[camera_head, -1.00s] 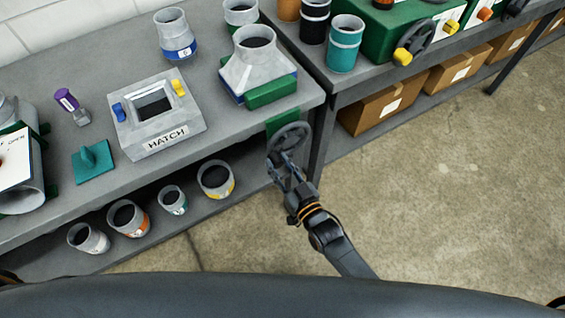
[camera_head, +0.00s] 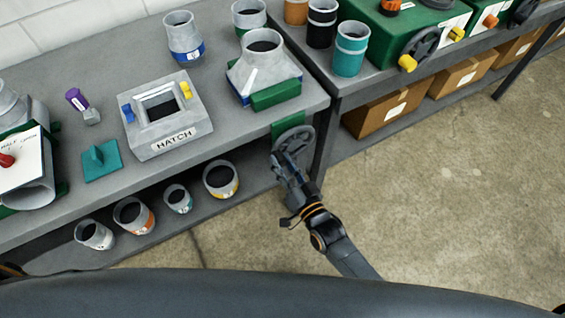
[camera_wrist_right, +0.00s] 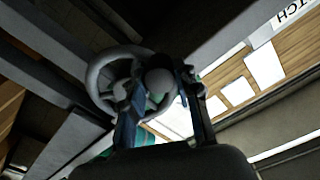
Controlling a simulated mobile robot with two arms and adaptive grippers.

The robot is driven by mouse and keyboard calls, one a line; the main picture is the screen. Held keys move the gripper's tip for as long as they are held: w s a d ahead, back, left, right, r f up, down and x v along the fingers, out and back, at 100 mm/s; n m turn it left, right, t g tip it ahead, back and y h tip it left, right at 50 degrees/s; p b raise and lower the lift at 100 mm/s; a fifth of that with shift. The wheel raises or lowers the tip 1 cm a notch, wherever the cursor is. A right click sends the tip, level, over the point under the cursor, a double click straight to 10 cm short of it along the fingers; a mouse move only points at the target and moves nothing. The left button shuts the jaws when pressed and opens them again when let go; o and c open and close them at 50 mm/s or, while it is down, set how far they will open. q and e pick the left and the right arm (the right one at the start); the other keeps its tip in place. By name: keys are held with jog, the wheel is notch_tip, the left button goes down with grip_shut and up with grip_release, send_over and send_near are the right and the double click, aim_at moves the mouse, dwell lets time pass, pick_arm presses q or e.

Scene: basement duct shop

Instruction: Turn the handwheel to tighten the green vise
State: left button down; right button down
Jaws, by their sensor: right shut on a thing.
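The green vise (camera_head: 277,96) sits at the bench's right corner. Its green jaw is against a grey square-to-round duct fitting (camera_head: 264,66), and a green part hangs down the bench's front. The grey spoked handwheel (camera_head: 305,133) is on that front side, just off the edge. My right gripper (camera_head: 283,158) is at the wheel's near left side, shut on its handle. In the right wrist view a round grey knob (camera_wrist_right: 160,80) is between the two fingers, with the wheel's rim (camera_wrist_right: 92,80) behind to the left. My left gripper is not in view.
A hatch frame (camera_head: 180,136), a teal tool (camera_head: 101,160) and a purple-capped item (camera_head: 77,99) are on the bench. Several duct collars stand on the shelf below. A second bench with a green machine (camera_head: 382,26) and boxes is at the right. The floor at right is clear.

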jog(key=c, duration=1)
grip_release()
jog(key=shift+s, duration=0.1)
jog(key=v, duration=1.2)
